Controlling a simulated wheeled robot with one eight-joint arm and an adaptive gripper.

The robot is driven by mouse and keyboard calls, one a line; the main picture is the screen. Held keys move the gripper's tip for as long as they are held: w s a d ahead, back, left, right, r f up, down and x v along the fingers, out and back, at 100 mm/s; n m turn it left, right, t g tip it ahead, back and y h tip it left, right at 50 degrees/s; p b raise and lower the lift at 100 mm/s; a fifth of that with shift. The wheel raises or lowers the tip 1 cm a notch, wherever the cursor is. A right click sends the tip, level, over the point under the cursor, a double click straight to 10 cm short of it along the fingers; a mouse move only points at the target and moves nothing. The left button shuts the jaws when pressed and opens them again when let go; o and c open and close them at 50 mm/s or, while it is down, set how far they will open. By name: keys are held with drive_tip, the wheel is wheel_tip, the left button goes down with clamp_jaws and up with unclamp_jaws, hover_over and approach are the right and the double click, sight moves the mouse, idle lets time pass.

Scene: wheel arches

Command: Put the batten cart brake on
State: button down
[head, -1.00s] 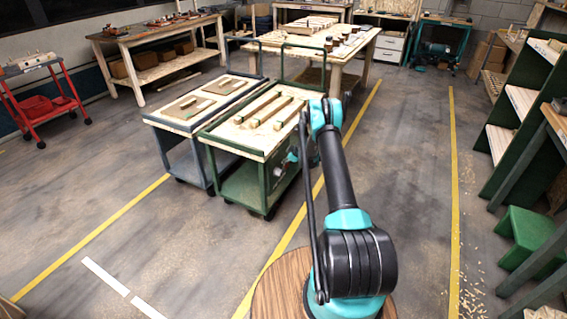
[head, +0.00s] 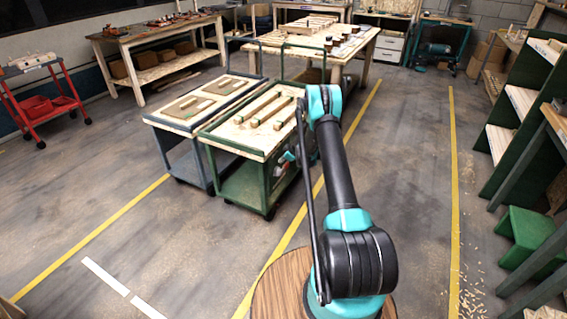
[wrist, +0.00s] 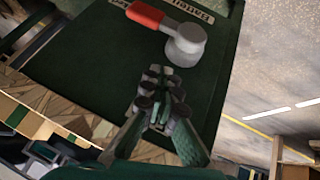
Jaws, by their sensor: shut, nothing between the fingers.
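The batten cart is the green cart (head: 205,136), with pale battens lying on its top. In the wrist view its dark green side panel (wrist: 105,60) carries a brake lever with a red grip (wrist: 146,14) and a grey round hub (wrist: 185,45). The lever lies nearly level in that picture, grip to the left of the hub. A label beside it reads "Batten", partly covered by the lever. My gripper (wrist: 160,104) is shut and empty, just below the hub in the wrist view and apart from it. In the head view my arm partly hides the cart's right side.
A blue-grey cart (head: 165,124) stands close along the green cart's left side. A wooden table (head: 368,42) stands behind. Green shelving (head: 500,140) and a green step stool (head: 528,232) are at right.

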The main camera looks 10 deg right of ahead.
drive_tip(key=shift+s+r, duration=0.1)
drive_tip(key=shift+r, duration=0.05)
drive_tip(key=shift+s+a+r, duration=0.55)
drive_tip(key=shift+s+r, duration=0.2)
drive_tip(key=shift+r, duration=0.05)
drive_tip(key=shift+s+a+r, duration=0.55)
drive_tip(key=shift+s+r, duration=0.15)
drive_tip(key=shift+r, duration=0.1)
drive_tip(key=s+d+r+m+g+h, duration=0.15)
drive_tip(key=s+r+m, duration=0.45)
drive_tip(key=s+r, duration=1.7)
drive_tip(key=s+d+r+m+h, duration=0.1)
drive_tip(key=s+m, duration=0.2)
drive_tip(key=s, duration=1.2)
drive_tip(key=s+d+r+m+h, duration=0.1)
drive_tip(key=s+r+m, duration=0.1)
drive_tip(key=s, duration=1.4)
drive_tip(key=shift+s+d+m+g+h, duration=0.2)
drive_tip(key=shift+d+m+g+h, duration=0.2)
drive_tip(key=shift+m+g, duration=0.1)
